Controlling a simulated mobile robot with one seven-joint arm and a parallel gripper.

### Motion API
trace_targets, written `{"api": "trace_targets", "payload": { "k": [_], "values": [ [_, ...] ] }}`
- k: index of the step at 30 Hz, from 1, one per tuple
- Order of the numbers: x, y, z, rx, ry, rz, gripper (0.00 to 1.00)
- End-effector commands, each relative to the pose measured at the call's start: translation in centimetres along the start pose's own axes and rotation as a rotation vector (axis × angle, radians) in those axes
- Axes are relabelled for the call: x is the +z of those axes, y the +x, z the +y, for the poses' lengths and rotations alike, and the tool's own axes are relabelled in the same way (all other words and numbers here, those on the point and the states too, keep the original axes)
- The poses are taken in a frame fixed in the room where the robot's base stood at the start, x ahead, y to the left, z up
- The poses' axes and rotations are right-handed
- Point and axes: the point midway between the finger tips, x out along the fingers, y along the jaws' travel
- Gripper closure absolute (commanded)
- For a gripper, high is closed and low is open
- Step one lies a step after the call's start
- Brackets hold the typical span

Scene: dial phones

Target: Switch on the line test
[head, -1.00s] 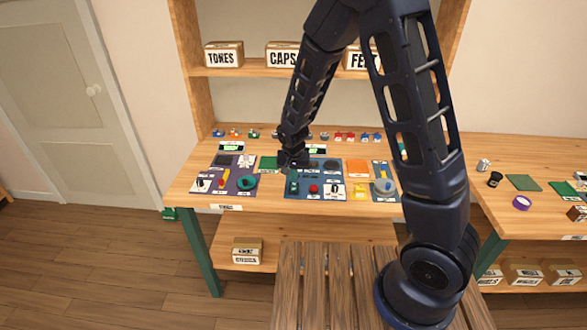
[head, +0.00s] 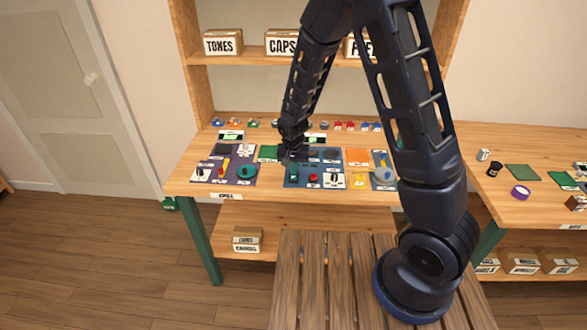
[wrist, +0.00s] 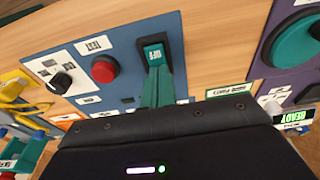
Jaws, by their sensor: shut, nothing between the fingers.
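A blue panel (head: 325,178) lies on the workbench. In the wrist view the blue panel (wrist: 120,25) carries a teal rocker switch (wrist: 154,53) with a small label whose words I cannot read surely. Beside it are a red button (wrist: 104,69) and a black knob (wrist: 62,81) on a white plate, near a label that seems to read TEST. My gripper (wrist: 161,82) is shut and empty. Its teal fingertips are at the near end of the rocker switch; I cannot tell whether they touch it. In the head view my gripper (head: 291,160) is above the panel's left part.
A purple panel (head: 208,178) with a teal round part stands left, and yellow parts (head: 357,180) right. Small coloured parts line the bench's back. Labelled boxes (head: 222,42) sit on the shelf above. A second table (head: 540,150) stands right.

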Motion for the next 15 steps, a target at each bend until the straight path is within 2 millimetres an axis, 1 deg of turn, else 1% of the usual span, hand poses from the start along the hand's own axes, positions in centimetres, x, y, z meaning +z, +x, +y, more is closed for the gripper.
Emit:
{"api": "trace_targets", "payload": {
  "k": [1,10,15],
  "values": [
    [0.1,0.3,0.1,0.003,0.001,-0.011,1.0],
    [0.4,0.3,0.1,0.006,-0.002,-0.013,1.0],
    [1.1,0.2,0.2,0.007,-0.004,-0.015,1.0]
  ]
}}
